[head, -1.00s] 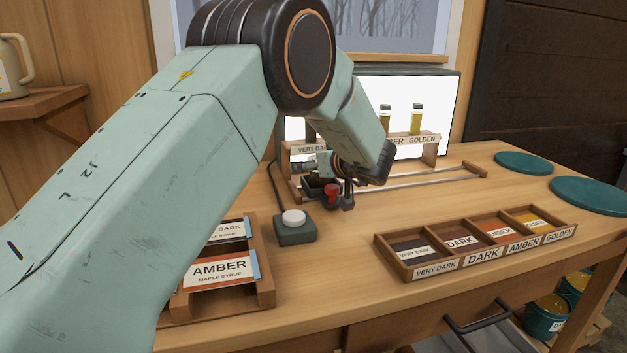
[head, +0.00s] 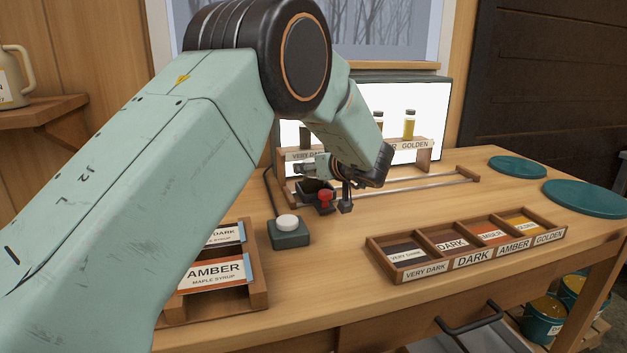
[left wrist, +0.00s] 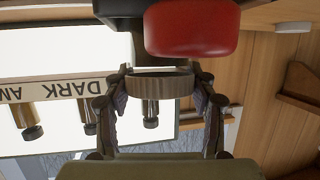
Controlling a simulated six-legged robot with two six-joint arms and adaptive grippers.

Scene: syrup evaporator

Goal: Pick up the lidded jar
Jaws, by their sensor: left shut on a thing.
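My left gripper (left wrist: 160,88) shows in the left wrist view, which is upside down. Its two dark fingers are closed on the sides of a ribbed, grey-brown round lid (left wrist: 160,83), the lid of the jar. The jar's body is mostly hidden there behind a red and black part (left wrist: 190,30). In the head view my left gripper (head: 335,195) is low over the table, in front of the lit panel and beside the rail. A small red part (head: 325,196) shows at it; the jar cannot be made out clearly. My right gripper is not in view.
A labelled rack (head: 420,145) with capped sample bottles stands before the lit panel. A button box (head: 289,232), a label holder (head: 260,290) and a divided sorting tray (head: 383,263) are nearby. Teal discs (head: 517,167) lie at the right. Table between rail and tray is clear.

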